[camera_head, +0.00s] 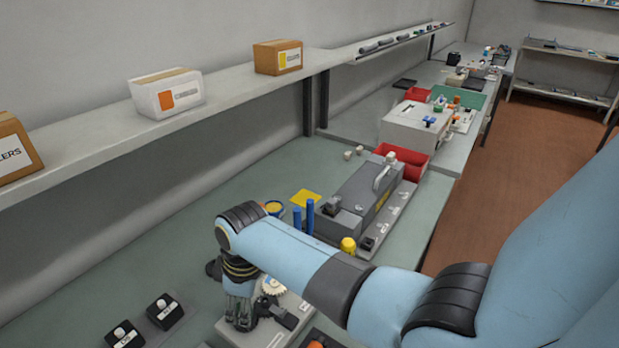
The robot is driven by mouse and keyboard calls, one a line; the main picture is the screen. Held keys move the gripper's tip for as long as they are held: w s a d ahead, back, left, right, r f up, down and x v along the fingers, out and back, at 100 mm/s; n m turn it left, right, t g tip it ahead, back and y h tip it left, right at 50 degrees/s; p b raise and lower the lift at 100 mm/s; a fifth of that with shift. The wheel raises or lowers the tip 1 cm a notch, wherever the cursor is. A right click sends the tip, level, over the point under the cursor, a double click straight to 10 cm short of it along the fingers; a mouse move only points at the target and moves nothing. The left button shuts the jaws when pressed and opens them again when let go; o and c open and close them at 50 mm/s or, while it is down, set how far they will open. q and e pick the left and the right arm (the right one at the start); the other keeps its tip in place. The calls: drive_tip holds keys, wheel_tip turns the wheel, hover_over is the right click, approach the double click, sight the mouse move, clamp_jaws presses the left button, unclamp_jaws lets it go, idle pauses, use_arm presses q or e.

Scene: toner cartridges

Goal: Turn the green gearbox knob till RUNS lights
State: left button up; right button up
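My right arm reaches in from the right, and its gripper (241,318) points down at the near part of the bench. Its fingers are over or at a light plate (262,336) that carries a cream gear wheel (273,286) and a dark part (281,315), apparently the gearbox. I cannot make out a green knob; the gripper and arm may hide it. Whether the fingers are open or shut on something is too small to tell. No lit RUNS sign can be made out. My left gripper is not in view.
Two black switch boxes with pale knobs (164,308) (124,335) stand left of the gripper. Behind my forearm are blue posts (310,215), a grey machine (365,200), a yellow knob (347,245) and red bins (405,158). A shelf with cartons (166,93) overhangs the left. The bench's middle left is clear.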

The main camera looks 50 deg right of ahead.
drive_tip(key=shift+c, duration=1)
drive_tip(key=m, duration=0.4)
drive_tip(key=shift+h, duration=0.4)
drive_tip(key=m+h, duration=0.1)
drive_tip(key=m, duration=1.1)
drive_tip(key=shift+h, duration=0.3)
drive_tip(key=m, duration=0.4)
drive_tip(key=shift+m+g, duration=0.3)
drive_tip(key=o, duration=0.9)
